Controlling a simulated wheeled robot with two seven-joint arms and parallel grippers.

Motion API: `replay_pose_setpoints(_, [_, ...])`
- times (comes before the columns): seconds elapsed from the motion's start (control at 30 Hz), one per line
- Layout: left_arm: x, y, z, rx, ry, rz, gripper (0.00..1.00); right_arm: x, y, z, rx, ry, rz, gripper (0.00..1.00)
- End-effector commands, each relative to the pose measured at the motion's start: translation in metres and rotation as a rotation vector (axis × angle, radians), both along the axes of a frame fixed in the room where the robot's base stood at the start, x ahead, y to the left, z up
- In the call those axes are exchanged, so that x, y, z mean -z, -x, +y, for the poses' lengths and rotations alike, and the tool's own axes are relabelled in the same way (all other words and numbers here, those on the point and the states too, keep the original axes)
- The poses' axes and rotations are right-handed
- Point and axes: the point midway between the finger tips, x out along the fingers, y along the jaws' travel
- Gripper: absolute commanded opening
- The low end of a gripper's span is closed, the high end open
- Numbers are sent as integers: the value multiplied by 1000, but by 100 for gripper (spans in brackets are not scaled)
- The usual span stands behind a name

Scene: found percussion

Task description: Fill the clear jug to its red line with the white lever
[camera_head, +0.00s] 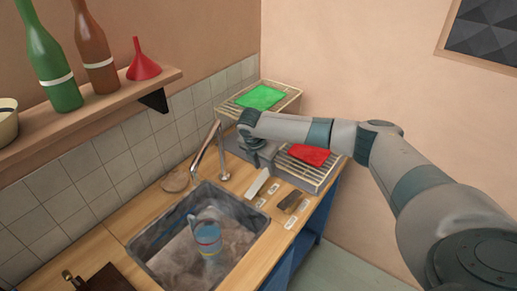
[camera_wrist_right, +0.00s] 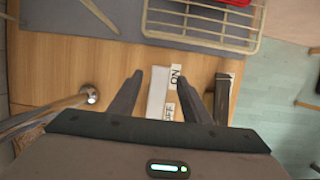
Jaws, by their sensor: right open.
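The clear jug (camera_head: 206,232) stands upright in the sink under the tap (camera_head: 221,150). It looks bluish with a red band low on its side; its water level is too small to tell. The white lever (camera_head: 257,183) lies on the counter right of the tap, and shows in the right wrist view (camera_wrist_right: 157,93). My right gripper (camera_wrist_right: 178,80) is open and empty above the counter, its fingers on either side of the white lever in that view. I cannot tell its height above the lever. My left gripper is not in view.
A dark lever (camera_head: 291,201) sits right of the white one, with small labels nearby. A shelf (camera_head: 90,112) with bottles and a red funnel (camera_head: 142,65) hangs at left. The sink rim (camera_head: 150,238) surrounds the jug.

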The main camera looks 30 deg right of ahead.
Motion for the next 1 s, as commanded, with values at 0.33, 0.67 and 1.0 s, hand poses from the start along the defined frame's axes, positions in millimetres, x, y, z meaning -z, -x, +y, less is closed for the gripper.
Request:
replay_pose_setpoints(0.33, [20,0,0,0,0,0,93,-50,6,16,-3,0,-5,44])
replay_pose_setpoints(0.67, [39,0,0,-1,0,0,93,-114,13,34,-2,1,-4,44])
replay_pose_setpoints(1.0, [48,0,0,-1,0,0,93,-153,19,45,-2,1,-1,44])
